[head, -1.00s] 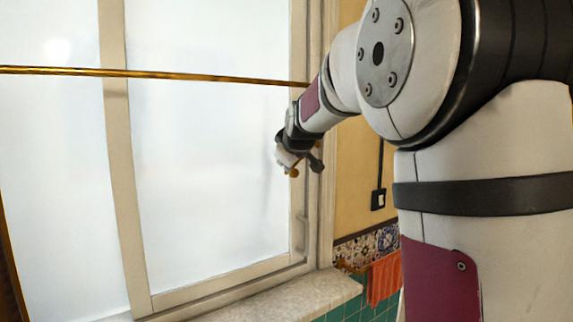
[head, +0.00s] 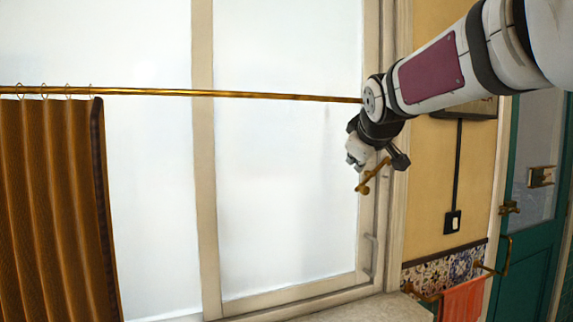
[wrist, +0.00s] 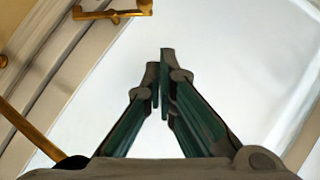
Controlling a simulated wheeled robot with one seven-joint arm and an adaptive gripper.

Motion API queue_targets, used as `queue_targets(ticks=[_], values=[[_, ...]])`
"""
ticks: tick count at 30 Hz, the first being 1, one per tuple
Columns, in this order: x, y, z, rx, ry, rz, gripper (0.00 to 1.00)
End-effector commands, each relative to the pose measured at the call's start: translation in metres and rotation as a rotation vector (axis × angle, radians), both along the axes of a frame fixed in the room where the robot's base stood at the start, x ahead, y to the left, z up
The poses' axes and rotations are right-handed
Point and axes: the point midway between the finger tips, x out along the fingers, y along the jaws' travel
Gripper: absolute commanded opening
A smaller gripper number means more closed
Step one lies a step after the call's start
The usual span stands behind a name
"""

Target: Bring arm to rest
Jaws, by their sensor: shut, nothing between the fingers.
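My arm reaches in from the upper right in the head view, held up in front of the window (head: 285,190). My gripper (head: 357,158) is at its end, small and partly turned away there. In the wrist view, my gripper's fingers (wrist: 162,82) come together at the tips with nothing between them. Bright window glass (wrist: 225,60) fills most of the background behind them. A brass window handle (head: 373,176) appears just below and right of the gripper in the head view. The same handle (wrist: 113,13) shows at the top left of the wrist view, apart from the fingers.
A brass curtain rod (head: 250,96) crosses the window, with a brown curtain (head: 55,205) at the left. A stone sill (head: 365,310) lies below. At the right are a black socket (head: 452,221), an orange towel (head: 462,300) and a green door (head: 520,225).

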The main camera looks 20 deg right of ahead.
Motion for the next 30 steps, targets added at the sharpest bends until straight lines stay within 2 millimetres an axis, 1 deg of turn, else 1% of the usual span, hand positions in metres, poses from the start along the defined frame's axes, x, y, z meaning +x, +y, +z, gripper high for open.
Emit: queue_targets(ticks=[10, 11, 14, 17, 18, 20, 21, 23, 24, 26, 27, 30], values=[[0.0, 0.0, 0.0, 0.0, 0.0, 0.0, 0.0], [-0.003, 0.002, -0.001, 0.008, 0.003, 0.0, 0.0], [-0.025, 0.021, -0.016, 0.077, 0.03, -0.003, 0.0], [-0.063, 0.053, -0.045, 0.19, 0.087, -0.01, 0.0], [-0.081, 0.068, -0.058, 0.236, 0.115, -0.015, 0.0], [-0.111, 0.089, -0.081, 0.309, 0.163, -0.027, 0.0], [-0.13, 0.102, -0.095, 0.35, 0.196, -0.037, 0.0], [-0.16, 0.121, -0.118, 0.409, 0.246, -0.055, 0.0], [-0.18, 0.132, -0.133, 0.443, 0.28, -0.068, 0.0], [-0.209, 0.147, -0.154, 0.488, 0.328, -0.089, 0.0], [-0.226, 0.156, -0.167, 0.512, 0.359, -0.104, 0.0], [-0.263, 0.171, -0.195, 0.559, 0.423, -0.141, 0.0]])
